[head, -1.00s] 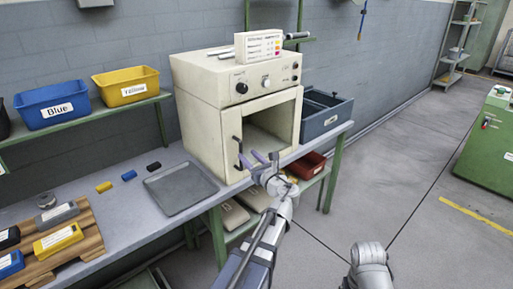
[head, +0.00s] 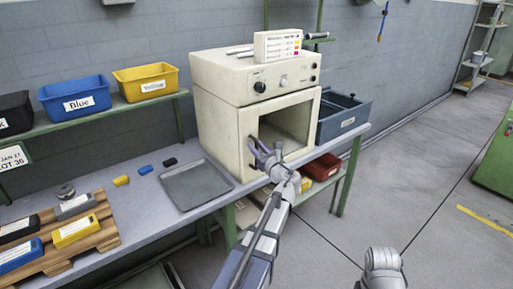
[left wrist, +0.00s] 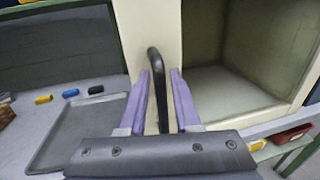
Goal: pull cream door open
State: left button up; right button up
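The cream oven (head: 215,120) stands on the bench, and its cream door faces front. The front frame surrounds a recessed grey interior; I cannot tell whether glass covers it. A black upright bar handle (left wrist: 158,88) is on the door's left side. My left gripper (left wrist: 159,75) is open, with its purple fingers on either side of the handle and gaps showing between. In the head view my left gripper (head: 263,150) is in front of the door and partly hides the handle. My right gripper is out of view; only part of my right arm shows at the bottom.
A grey tray (head: 197,184) lies on the bench left of the oven. A blue-grey drawer box (head: 340,118) stands right of it, and a red bin (head: 322,168) sits below. Yellow (head: 146,82) and blue (head: 75,98) bins stand on a shelf.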

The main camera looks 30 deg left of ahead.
pick_arm(q)
grip_shut()
dwell(1.1)
